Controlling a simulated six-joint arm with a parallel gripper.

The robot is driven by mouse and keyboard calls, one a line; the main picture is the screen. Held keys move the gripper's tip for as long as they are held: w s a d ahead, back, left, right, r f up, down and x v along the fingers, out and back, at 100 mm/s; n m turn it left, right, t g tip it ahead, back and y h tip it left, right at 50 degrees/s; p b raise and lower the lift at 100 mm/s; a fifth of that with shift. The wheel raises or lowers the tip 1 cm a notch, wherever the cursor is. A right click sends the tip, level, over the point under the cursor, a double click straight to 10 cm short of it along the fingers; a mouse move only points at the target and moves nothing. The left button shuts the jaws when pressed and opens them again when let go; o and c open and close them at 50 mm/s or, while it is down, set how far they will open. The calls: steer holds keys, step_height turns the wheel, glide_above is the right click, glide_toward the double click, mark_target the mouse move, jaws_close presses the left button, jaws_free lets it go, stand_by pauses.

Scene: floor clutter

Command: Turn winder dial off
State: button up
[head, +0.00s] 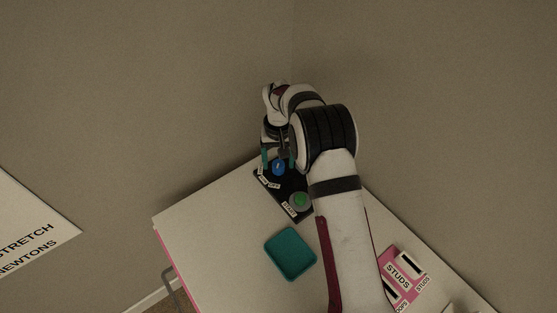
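A black panel (272,186) lies on the table near the corner of the walls. The winder dial (278,168) is a blue knob at the panel's far end, with small white labels beside it that are hard to read. My gripper (278,160) points down over the dial. Its two teal fingers are apart, one to the left of the dial and one to the right. I cannot tell whether they touch it. The wrist hides the far edge of the panel, and the dial's exact setting is unclear.
A green round button (300,200) is on the panel's near end. A teal tray (290,253) lies in front, with bare table (215,235) to its left. Pink boxes labelled STUDS (403,272) stand right of my arm. Walls close in behind.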

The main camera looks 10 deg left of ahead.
mark_target(279, 164)
steer(key=shift+r, duration=0.1)
step_height(279, 164, up, 16)
steer(key=shift+f, duration=0.2)
stand_by(0.4)
steer(key=s+d+r+m, duration=0.3)
steer(key=s+d+r, duration=0.45)
steer(key=s, duration=0.45)
steer(key=s+d+f+m+y, duration=0.1)
steer(key=s+d+f+m, duration=0.1)
steer(key=s, duration=0.9)
steer(key=s+d+f+m, duration=0.2)
steer(key=s+d+f, duration=0.1)
steer(key=s, duration=0.9)
steer(key=shift+s+d+m+y, duration=0.2)
steer(key=shift+d+m+y, duration=0.2)
steer(key=shift+d, duration=0.3)
steer(key=shift+f, duration=0.1)
